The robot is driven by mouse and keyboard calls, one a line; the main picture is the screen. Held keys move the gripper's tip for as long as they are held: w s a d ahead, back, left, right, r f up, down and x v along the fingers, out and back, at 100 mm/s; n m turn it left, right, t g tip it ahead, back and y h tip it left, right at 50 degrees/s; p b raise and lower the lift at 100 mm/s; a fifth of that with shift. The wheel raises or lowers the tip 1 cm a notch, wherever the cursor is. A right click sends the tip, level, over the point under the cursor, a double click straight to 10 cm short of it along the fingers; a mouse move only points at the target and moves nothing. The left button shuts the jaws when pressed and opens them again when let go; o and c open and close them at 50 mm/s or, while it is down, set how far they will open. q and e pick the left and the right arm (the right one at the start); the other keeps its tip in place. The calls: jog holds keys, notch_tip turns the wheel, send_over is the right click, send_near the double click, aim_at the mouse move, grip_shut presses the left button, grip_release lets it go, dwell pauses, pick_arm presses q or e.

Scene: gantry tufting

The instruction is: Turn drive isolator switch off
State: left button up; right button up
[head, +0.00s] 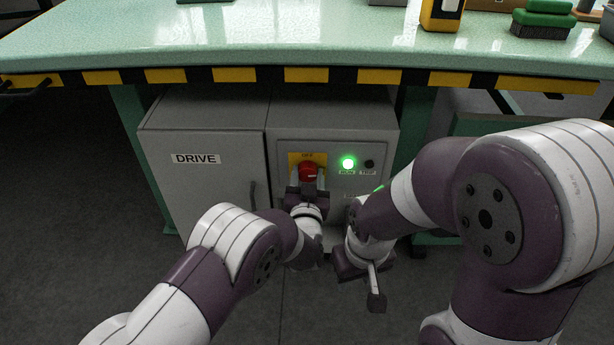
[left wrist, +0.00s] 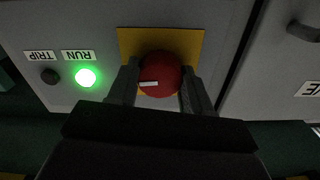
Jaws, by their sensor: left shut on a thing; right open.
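The drive isolator switch is a red rotary knob (head: 308,172) on a yellow plate (head: 294,158), set in the grey panel under the table. It also shows in the left wrist view as a red knob (left wrist: 160,75) with a white mark, on the yellow plate (left wrist: 192,42). My left gripper (head: 307,182) is shut on the knob, with one finger on each side of it in the left wrist view (left wrist: 160,92). The green RUN lamp (head: 348,163) is lit and the TRIP lamp (head: 369,164) is dark. My right gripper (head: 372,285) is open, low and right of the panel.
The grey cabinet door marked DRIVE (head: 196,159) is closed, left of the panel. The table's black and yellow striped edge (head: 305,75) overhangs above. Table legs stand on both sides of the cabinet. Dark floor (head: 70,200) at the left is clear.

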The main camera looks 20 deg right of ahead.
pick_arm(q)
jog(key=n, duration=0.3)
jog(key=shift+p, duration=0.4)
jog(key=n, duration=0.4)
jog(key=shift+n, duration=0.4)
jog(key=n, duration=0.4)
jog(key=shift+d, duration=0.1)
jog(key=n, duration=0.4)
jog(key=shift+n, duration=0.6)
jog(key=o, duration=1)
jog(key=shift+o, duration=0.2)
